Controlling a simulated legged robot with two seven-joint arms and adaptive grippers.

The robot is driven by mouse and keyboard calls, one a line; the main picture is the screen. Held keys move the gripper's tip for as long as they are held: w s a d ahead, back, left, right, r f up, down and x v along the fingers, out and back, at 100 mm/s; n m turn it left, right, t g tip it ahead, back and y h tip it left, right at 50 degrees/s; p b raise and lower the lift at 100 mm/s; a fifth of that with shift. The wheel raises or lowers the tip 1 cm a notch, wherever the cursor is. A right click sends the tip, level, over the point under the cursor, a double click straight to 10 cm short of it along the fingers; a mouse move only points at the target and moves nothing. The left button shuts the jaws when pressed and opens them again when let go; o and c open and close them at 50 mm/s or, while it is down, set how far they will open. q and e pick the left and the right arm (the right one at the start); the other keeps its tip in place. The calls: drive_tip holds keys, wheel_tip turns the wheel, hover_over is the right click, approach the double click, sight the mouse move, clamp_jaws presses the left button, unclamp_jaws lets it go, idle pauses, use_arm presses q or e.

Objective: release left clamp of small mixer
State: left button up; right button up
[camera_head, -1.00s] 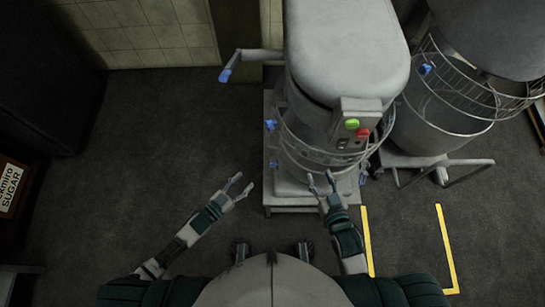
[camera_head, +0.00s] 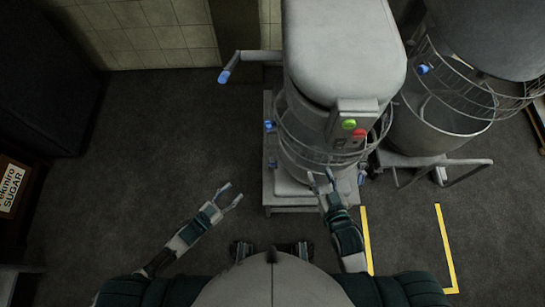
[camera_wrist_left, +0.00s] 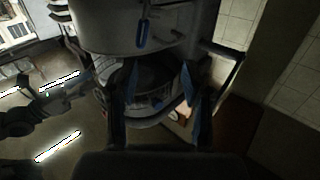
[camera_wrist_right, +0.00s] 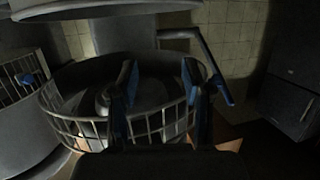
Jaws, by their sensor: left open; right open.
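The small mixer (camera_head: 345,50) is a grey machine with a bowl and wire guard at the centre of the head view. Its left clamp (camera_head: 270,126) shows as a small blue handle at the bowl's left side. Another blue handle (camera_head: 362,178) is low on the right side. My left gripper (camera_head: 232,194) is open and empty, in front of and left of the mixer, apart from the clamp. My right gripper (camera_head: 321,179) is open and empty close to the mixer's front. In the right wrist view, the wire guard (camera_wrist_right: 160,125) lies beyond its open fingers (camera_wrist_right: 160,82).
A lever with a blue grip (camera_head: 225,75) sticks out left of the mixer. A larger mixer (camera_head: 440,120) stands at the right. A sugar box (camera_head: 12,188) is at the far left. Yellow lines (camera_head: 447,250) mark the floor at right. The floor left of the mixer is clear.

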idle(0.3)
use_arm(q)
drive_tip(key=v, duration=1.2)
